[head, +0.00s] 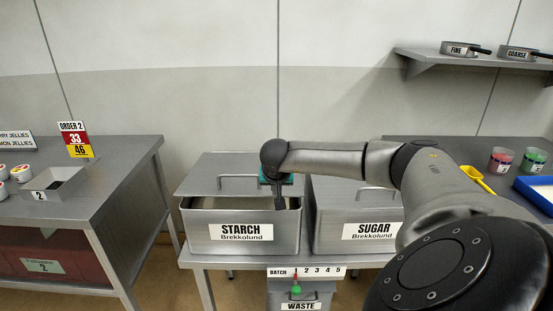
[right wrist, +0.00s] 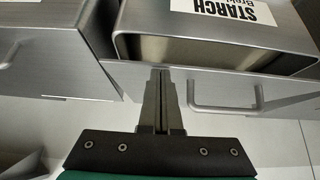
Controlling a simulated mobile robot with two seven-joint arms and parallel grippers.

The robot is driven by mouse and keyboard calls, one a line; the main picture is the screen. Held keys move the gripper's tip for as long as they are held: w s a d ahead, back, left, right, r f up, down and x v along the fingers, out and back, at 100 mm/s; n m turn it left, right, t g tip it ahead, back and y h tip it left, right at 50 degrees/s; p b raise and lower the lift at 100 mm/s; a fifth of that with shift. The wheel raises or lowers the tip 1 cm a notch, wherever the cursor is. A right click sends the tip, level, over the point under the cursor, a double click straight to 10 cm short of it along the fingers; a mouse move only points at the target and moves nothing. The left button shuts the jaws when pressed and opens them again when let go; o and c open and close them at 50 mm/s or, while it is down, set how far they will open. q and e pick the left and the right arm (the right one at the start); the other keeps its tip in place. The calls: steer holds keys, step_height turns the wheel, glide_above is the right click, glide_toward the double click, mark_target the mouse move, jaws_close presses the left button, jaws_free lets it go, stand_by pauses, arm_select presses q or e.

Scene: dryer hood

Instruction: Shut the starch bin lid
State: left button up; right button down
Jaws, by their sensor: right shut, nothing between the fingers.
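The grey metal starch bin (head: 240,232) stands on the bench in the middle of the head view, its label facing me. Its flat lid (head: 215,172) with a bar handle (head: 237,178) lies toward the back, and an open strip of the bin shows along the front. In the right wrist view the opening of the bin (right wrist: 225,50) shows beside the lid (right wrist: 275,90) and its handle (right wrist: 225,103). My right gripper (head: 279,204) is shut and empty, pointing down at the lid's right side; its fingertips (right wrist: 160,72) overlap the lid's edge there. Contact is unclear. My left gripper is out of view.
The closed sugar bin (head: 350,215) stands close on the right, under my right arm. A waste bin (head: 300,297) sits below the front edge. A side table (head: 110,185) is at left. A yellow scoop (head: 478,179) and tubs lie at right, with a wall shelf (head: 470,61) above.

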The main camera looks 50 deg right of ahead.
steer(key=shift+s+a+f+b, duration=0.1)
steer(key=shift+f+b, duration=0.25)
steer(key=shift+f, duration=0.5)
steer(key=shift+s+a+f+b, duration=0.1)
steer(key=shift+f+b, duration=0.25)
steer(key=shift+f, duration=0.45)
steer(key=shift+r, duration=0.15)
